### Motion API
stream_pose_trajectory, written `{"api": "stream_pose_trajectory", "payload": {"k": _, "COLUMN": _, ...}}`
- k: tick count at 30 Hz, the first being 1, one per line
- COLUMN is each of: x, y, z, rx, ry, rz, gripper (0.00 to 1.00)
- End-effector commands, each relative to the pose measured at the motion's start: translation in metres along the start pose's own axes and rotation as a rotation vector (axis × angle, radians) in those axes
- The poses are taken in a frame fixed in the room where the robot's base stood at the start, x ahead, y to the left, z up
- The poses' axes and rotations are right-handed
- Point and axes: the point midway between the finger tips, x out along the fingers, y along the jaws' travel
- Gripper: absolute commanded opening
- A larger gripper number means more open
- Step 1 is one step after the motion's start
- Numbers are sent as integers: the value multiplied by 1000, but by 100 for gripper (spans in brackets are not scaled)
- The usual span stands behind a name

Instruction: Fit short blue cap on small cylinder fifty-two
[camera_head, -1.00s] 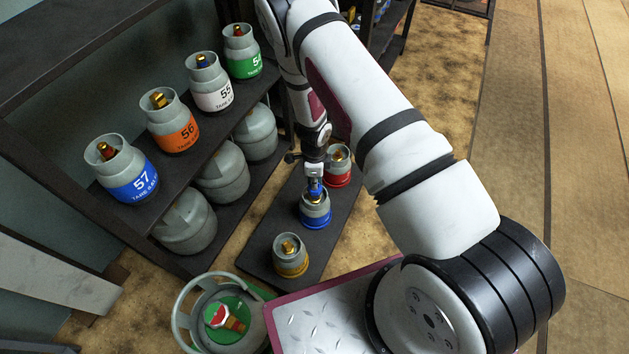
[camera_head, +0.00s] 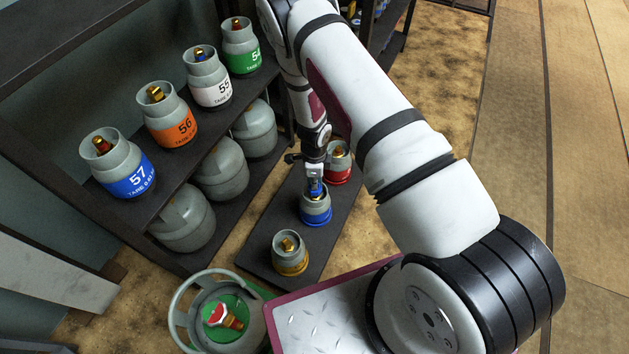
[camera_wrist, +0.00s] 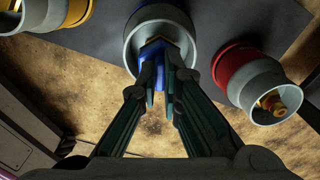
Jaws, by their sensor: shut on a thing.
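The small cylinder with the blue band (camera_head: 315,212) stands upright on a low dark platform, between the yellow-banded and red-banded cylinders. Its number is not readable. My gripper (camera_head: 315,188) points down into its collar. In the wrist view my gripper (camera_wrist: 164,84) is shut on the blue cap (camera_wrist: 157,55), which sits inside the grey collar of the blue-banded cylinder (camera_wrist: 186,22). The fingers hide part of the cap. Whether the cap touches or sits fully on the valve cannot be told.
A yellow-banded cylinder (camera_head: 290,254) and a red-banded cylinder (camera_head: 338,164) stand close on either side on the platform (camera_head: 262,232). A shelf at left holds several numbered cylinders, including blue 57 (camera_head: 120,165). A large grey cylinder (camera_head: 185,318) stands at the front.

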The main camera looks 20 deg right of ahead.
Motion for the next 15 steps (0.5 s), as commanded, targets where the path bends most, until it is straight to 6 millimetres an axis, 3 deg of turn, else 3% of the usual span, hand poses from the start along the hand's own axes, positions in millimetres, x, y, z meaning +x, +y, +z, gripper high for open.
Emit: {"api": "stream_pose_trajectory", "payload": {"k": 15, "x": 12, "y": 0, "z": 0, "rx": 0, "ry": 0, "rz": 0, "gripper": 0}}
